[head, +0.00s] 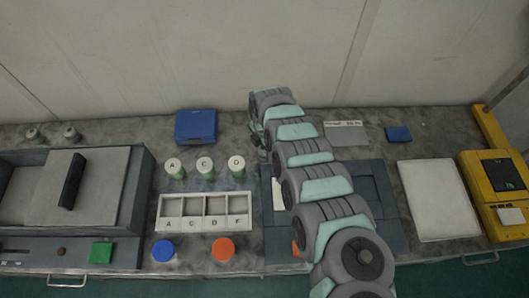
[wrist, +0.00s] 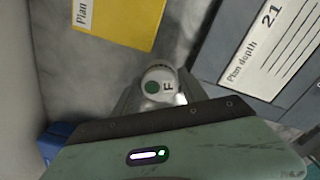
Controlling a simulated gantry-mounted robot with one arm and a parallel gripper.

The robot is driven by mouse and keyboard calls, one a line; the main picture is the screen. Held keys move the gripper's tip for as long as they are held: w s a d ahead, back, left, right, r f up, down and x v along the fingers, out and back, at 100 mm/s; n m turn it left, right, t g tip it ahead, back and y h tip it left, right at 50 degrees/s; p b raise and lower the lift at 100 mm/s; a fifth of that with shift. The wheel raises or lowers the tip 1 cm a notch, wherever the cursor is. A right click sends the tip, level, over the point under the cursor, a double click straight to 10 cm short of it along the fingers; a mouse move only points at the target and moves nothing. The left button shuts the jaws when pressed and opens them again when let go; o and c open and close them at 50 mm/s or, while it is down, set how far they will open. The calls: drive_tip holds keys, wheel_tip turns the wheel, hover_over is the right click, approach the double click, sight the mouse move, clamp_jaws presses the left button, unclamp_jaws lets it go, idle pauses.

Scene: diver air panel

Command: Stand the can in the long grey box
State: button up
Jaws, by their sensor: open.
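A can marked F (wrist: 158,82), with a white top and a green dot, stands upright in the wrist view. My gripper (wrist: 160,92) is open, with its fingers low on either side of the can; I cannot tell if they touch it. In the head view my arm hides most of that spot. The long pale grey box (head: 205,223) has several open compartments labelled A, C, D and F. It lies left of my arm, and its compartments look empty.
Cans A (head: 174,167), C (head: 205,166) and D (head: 237,165) stand behind the box. A blue case (head: 196,126) is further back. A dark panel (head: 385,195) lies under my arm. A blue button (head: 163,250) and an orange button (head: 223,248) are in front.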

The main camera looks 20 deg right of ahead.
clamp_jaws()
idle(0.6)
